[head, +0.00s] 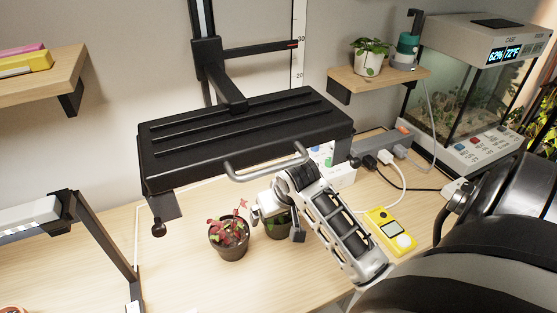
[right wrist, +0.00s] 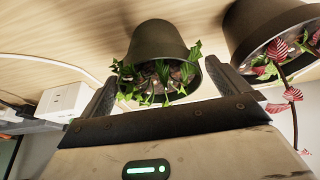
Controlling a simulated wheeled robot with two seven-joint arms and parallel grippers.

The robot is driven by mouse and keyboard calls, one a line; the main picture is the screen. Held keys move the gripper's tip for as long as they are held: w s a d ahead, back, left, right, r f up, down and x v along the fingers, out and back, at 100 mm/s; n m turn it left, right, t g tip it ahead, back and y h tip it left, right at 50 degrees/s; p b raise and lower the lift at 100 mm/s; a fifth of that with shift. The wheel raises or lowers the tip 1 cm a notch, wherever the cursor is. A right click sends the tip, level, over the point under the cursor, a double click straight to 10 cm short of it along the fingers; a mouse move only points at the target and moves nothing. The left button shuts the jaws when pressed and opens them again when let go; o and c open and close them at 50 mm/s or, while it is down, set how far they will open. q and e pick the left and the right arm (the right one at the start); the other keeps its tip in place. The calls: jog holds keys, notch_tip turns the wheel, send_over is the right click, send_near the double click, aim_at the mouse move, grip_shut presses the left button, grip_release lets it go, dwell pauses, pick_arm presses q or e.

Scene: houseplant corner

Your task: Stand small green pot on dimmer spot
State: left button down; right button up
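The small green pot (head: 275,231) stands on the table under the black lamp, dark olive with green leaves and partly hidden by my right gripper. My right gripper (head: 277,226) is at this pot, its fingers apart. In the right wrist view, the pot (right wrist: 160,42) appears upside down between the two spread fingertips (right wrist: 160,80). I see a small gap at its rim; contact with the fingers cannot be made out. My left gripper is not in view. I cannot make out which patch of table is the dimmer spot.
A red-leaved plant in a brown pot (head: 229,240) stands close left of the green pot. The black lamp (head: 245,135) with a metal handle hangs low above. Bare table is in front and left.

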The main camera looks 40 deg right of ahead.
jog(key=shift+r, duration=0.1)
jog(key=shift+r, duration=0.25)
jog(key=s+a, duration=0.1)
jog(key=s, duration=0.2)
jog(key=s+a+b, duration=0.1)
jog(key=s, duration=0.3)
jog(key=s+a, duration=0.1)
jog(key=s, duration=0.3)
jog(key=shift+s+a+r, duration=0.2)
jog(key=shift+a+r, duration=0.1)
jog(key=shift+r, duration=0.05)
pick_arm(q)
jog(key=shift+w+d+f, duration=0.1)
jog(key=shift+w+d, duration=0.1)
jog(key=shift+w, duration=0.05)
pick_arm(e)
jog(key=shift+s+a, duration=0.1)
jog(key=shift+s, duration=0.15)
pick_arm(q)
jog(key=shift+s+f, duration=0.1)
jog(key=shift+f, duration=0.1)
